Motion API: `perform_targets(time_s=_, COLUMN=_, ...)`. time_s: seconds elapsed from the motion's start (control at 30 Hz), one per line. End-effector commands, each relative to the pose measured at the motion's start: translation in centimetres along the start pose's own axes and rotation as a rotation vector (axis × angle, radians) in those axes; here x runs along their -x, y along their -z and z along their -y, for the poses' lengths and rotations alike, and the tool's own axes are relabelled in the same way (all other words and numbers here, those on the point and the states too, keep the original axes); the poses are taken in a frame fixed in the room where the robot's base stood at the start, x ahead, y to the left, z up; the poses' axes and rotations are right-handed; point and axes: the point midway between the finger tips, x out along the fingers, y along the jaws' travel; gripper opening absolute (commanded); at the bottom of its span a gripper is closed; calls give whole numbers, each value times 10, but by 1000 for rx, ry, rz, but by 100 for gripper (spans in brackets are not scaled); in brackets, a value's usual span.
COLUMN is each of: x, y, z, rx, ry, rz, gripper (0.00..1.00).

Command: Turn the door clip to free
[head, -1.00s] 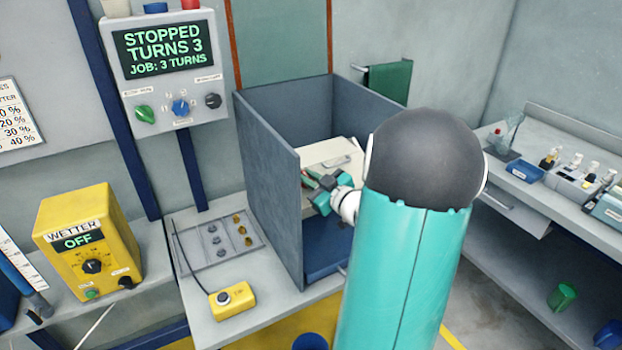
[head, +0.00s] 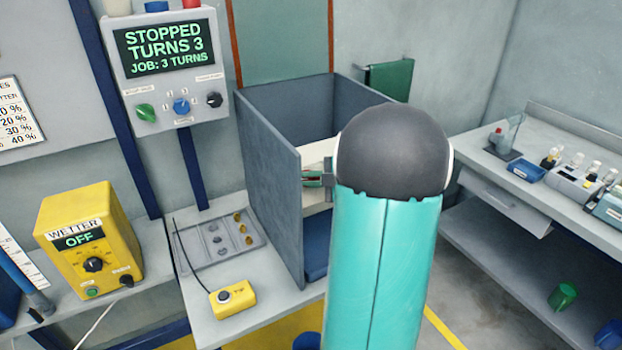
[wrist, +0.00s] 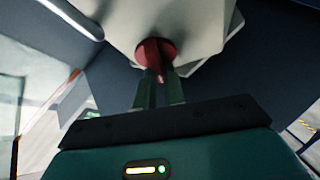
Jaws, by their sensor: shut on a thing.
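The red door clip (wrist: 155,50) shows in the wrist view as a round red boss with a narrow red tab, on the pale off-white drum (wrist: 200,20). My gripper (wrist: 159,82) is shut on the clip's tab, one dark finger on each side. In the head view my gripper (head: 316,180) is at the drum (head: 318,154) inside the grey open-topped enclosure (head: 270,185). My own arm hides much of the drum and the clip there. I cannot tell which way the clip is turned.
The control panel (head: 165,75) reads stopped, turns 3. A yellow wetter box (head: 92,240) reads OFF. A yellow pendant (head: 232,297) lies on the bench before the enclosure. A side bench (head: 500,185) with bottles stands right. The enclosure's left wall is close to my gripper.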

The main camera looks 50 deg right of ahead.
Motion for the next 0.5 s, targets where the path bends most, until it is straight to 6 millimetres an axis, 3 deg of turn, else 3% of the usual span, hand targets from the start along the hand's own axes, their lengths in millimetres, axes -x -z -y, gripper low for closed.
perform_targets(time_s=0.5, x=-1, y=0, z=2, rx=203, ry=122, rz=1, gripper=0)
